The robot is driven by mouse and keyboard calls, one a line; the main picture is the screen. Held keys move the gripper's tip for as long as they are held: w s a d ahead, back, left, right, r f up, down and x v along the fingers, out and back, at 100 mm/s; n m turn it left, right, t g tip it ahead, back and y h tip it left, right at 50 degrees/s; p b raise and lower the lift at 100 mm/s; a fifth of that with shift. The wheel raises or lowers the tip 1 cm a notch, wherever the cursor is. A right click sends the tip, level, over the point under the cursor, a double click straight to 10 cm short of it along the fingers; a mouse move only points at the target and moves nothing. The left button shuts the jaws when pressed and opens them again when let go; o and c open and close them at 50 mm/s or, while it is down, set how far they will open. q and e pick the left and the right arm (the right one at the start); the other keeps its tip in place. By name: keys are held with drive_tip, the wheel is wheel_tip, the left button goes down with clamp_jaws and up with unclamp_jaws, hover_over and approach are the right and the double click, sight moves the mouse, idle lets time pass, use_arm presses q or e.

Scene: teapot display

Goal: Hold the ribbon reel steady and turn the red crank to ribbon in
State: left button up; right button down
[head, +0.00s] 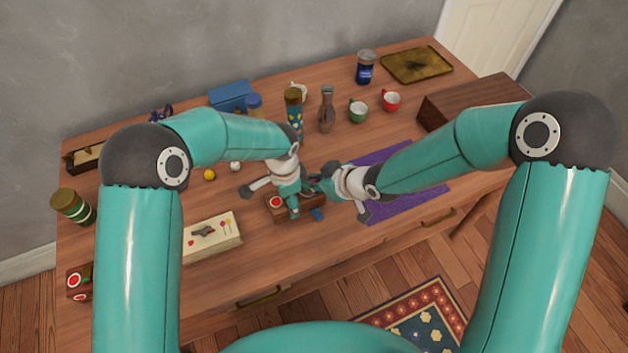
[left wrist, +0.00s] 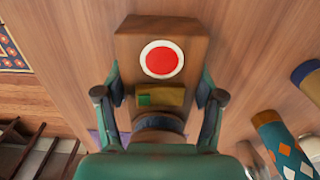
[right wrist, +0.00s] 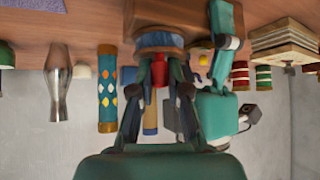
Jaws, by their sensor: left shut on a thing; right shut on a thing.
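The ribbon reel's wooden block (head: 276,203) has a red disc with a white ring and stands near the table's middle. In the left wrist view the block (left wrist: 135,40) sits between the fingers of my left gripper (left wrist: 159,96), which is shut on it. In the right wrist view the round reel part (right wrist: 160,40) shows a blue band. The red crank (right wrist: 159,73) is between the fingers of my right gripper (right wrist: 160,88), which is shut on it. In the head view the grippers hide the crank.
A purple mat (head: 405,203) lies to the right. A cream box (head: 213,237) stands to the left. A patterned cylinder (head: 293,110), a vase (head: 327,110) and green (head: 358,112) and red (head: 391,101) cups stand behind. Bare table lies in front.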

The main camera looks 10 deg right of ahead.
drive_tip(key=shift+a+m, duration=0.15)
drive_tip(key=shift+m, duration=0.15)
drive_tip(key=shift+a+r, duration=0.1)
drive_tip(key=shift+s+a+m+t+h, duration=0.1)
drive_tip(key=shift+s+m+t+h, duration=0.05)
drive_tip(key=shift+m+t+h, duration=0.7)
drive_tip(key=shift+m, duration=0.35)
drive_tip(key=c, duration=1.1)
unclamp_jaws()
drive_tip(key=shift+n+g+y, duration=0.25)
drive_tip(key=shift+n+g, duration=0.1)
drive_tip(key=shift+n, duration=0.15)
